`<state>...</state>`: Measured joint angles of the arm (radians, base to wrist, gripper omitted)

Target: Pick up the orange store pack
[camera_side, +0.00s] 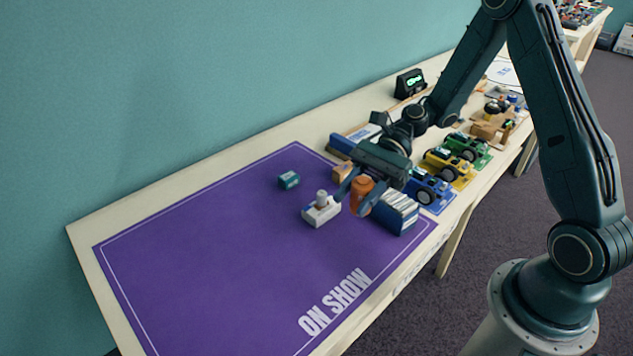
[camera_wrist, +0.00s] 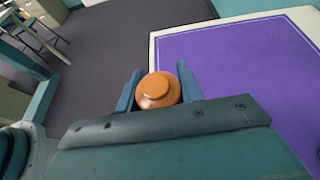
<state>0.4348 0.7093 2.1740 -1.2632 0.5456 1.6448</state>
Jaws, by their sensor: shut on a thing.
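The orange store pack (camera_side: 361,190) is a short rounded cylinder held between the fingers of my gripper (camera_side: 357,197). In the wrist view the orange pack (camera_wrist: 157,90) sits between the two blue-grey fingers of my gripper (camera_wrist: 158,88), its round stepped top facing the camera. My gripper is shut on it. The exact gap below the pack cannot be told.
A white block with a grey knob (camera_side: 321,210) and a small teal cylinder (camera_side: 289,180) are on the mat. A black display (camera_side: 410,83) stands behind. The mat's left side is clear.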

